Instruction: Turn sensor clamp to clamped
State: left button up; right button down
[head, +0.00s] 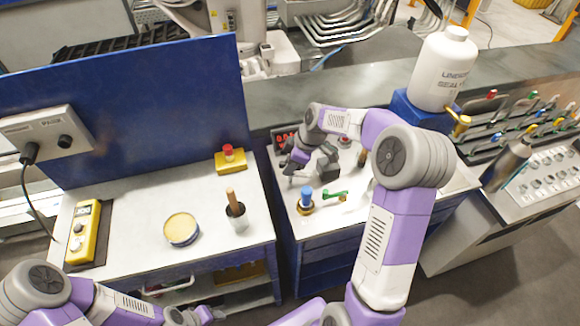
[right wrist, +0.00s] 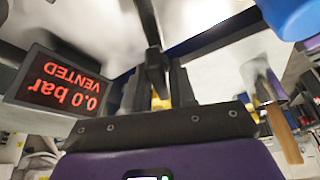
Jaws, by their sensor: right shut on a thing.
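My right gripper (head: 302,166) is over the back left of the right-hand bench, beside a small red-lit display (head: 285,138). In the right wrist view the gripper (right wrist: 157,75) is shut on a dark, narrow upright part, which I take to be the sensor clamp's lever (right wrist: 153,60). The gripper and arm hide most of the clamp, so its setting cannot be read. The display (right wrist: 65,82) appears upside down in the wrist view and reads "0.0 bar VENTED".
A blue-capped fitting (head: 306,196) and a green-handled valve (head: 335,195) stand in front of the right gripper. A white bottle (head: 444,68) is at the back right. The left bench holds a yellow tin (head: 181,229), a brush pot (head: 237,217) and a red button box (head: 229,160).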

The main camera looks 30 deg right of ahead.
jog(key=shift+m+t+h, duration=0.3)
jog(key=shift+m, duration=0.6)
jog(key=m, duration=0.2)
jog(key=shift+m+t+h+b, duration=0.3)
jog(key=shift+m+h+b, duration=0.1)
jog(key=m, duration=0.2)
jog(key=m+h, duration=0.1)
jog(key=m, duration=0.1)
jog(key=shift+a+t+h, duration=0.1)
jog(key=shift+t+h, duration=0.2)
jog(key=shift+m+h, duration=0.4)
jog(key=shift+m, duration=0.8)
jog(key=c, duration=0.9)
grip_release()
